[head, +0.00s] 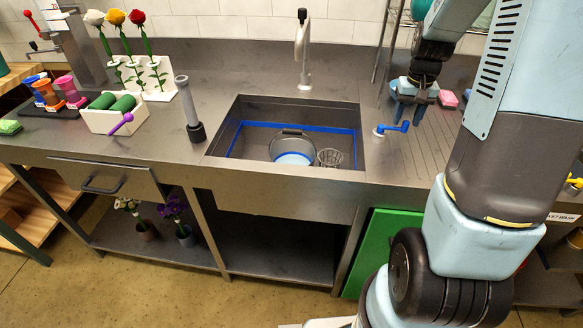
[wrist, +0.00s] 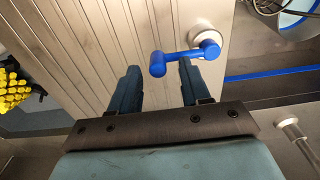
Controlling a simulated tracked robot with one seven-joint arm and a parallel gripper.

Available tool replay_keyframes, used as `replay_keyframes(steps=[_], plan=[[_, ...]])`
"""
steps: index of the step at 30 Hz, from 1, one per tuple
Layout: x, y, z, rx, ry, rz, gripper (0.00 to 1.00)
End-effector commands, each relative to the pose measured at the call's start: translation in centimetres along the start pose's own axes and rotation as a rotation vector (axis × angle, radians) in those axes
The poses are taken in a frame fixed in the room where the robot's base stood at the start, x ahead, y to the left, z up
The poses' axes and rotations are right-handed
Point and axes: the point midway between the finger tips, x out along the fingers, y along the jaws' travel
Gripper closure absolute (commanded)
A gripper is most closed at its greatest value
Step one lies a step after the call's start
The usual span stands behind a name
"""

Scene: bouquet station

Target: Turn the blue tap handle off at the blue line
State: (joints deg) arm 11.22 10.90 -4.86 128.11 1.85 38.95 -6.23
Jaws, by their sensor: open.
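The blue tap handle (head: 395,127) stands on the counter right of the sink (head: 230,105), its lever pointing right in the head view. In the wrist view the handle (wrist: 188,59) has a round hub on a white base, and its lever end lies in the picture between my two fingertips. My gripper (head: 408,112) is open and empty just above the lever; its jaws also show in the wrist view (wrist: 158,78). I cannot tell if it touches the handle. The metal spout (head: 303,48) rises behind the sink. A blue line (head: 327,129) runs around the inner sink walls.
A round bucket (head: 290,134) with light blue inside and a wire basket (head: 330,157) are in the sink.

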Motion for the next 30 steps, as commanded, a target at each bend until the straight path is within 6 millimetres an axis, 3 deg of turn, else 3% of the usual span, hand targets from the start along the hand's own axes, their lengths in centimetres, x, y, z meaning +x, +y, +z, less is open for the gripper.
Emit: replay_keyframes(steps=[21, 30], plan=[[-5.9, 0.1, -0.3, 0.003, 0.005, 0.001, 0.53], [-6.4, 0.2, -0.2, 0.003, 0.002, 0.001, 0.53]])
